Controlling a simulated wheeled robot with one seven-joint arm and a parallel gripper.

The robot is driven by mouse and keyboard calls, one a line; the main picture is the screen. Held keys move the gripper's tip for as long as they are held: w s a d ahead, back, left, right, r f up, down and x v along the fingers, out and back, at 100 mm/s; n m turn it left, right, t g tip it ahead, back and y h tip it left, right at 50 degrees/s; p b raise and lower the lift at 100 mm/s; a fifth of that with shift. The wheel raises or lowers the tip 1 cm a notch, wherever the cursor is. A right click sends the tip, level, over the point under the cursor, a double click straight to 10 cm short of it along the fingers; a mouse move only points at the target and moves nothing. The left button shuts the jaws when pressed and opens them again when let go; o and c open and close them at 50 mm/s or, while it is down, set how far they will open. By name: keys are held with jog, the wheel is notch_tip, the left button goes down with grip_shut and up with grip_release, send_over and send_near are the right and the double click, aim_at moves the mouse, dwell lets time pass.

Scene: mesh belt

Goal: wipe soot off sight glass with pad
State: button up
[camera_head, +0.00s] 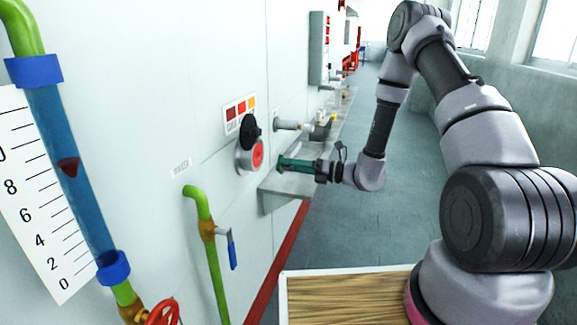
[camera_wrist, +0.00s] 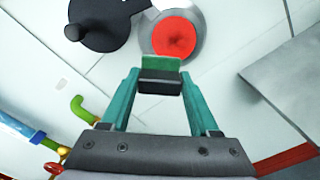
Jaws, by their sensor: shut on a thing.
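The sight glass (camera_head: 257,154) is a round red window in a grey metal ring on the white wall panel. In the wrist view the red glass (camera_wrist: 174,36) has a darker smudge near its middle. A black round cover (camera_head: 250,132) with a knob sits swung aside, showing also in the wrist view (camera_wrist: 98,24). My gripper (camera_head: 284,163) has teal fingers and is shut on the pad (camera_wrist: 160,64), a small block with green and dark layers. The pad is in front of the glass, just below it in the wrist view, and appears a little apart from it.
A grey ledge (camera_head: 286,186) juts from the wall below my gripper. A green pipe (camera_head: 197,200) with a blue-handled valve is at lower left. A pipe stub (camera_head: 287,125) sticks out right of the glass. The floor (camera_head: 340,240) to the right is open.

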aim_at(262, 151)
dwell(0.3)
jog(key=x, duration=0.6)
jog(key=shift+w+a, duration=0.2)
jog(key=shift+a, duration=0.15)
jog(key=shift+x, duration=1)
dwell(0.7)
jog(key=shift+w, duration=0.1)
jog(key=shift+w+d, duration=0.35)
jog(key=shift+w, duration=0.4)
jog(key=shift+w+d, duration=0.35)
jog(key=shift+w, duration=0.45)
jog(key=shift+w+d, duration=0.25)
jog(key=shift+w, duration=0.55)
jog(key=shift+w+d, duration=0.25)
jog(key=shift+w, duration=0.6)
jog(key=shift+s, duration=0.15)
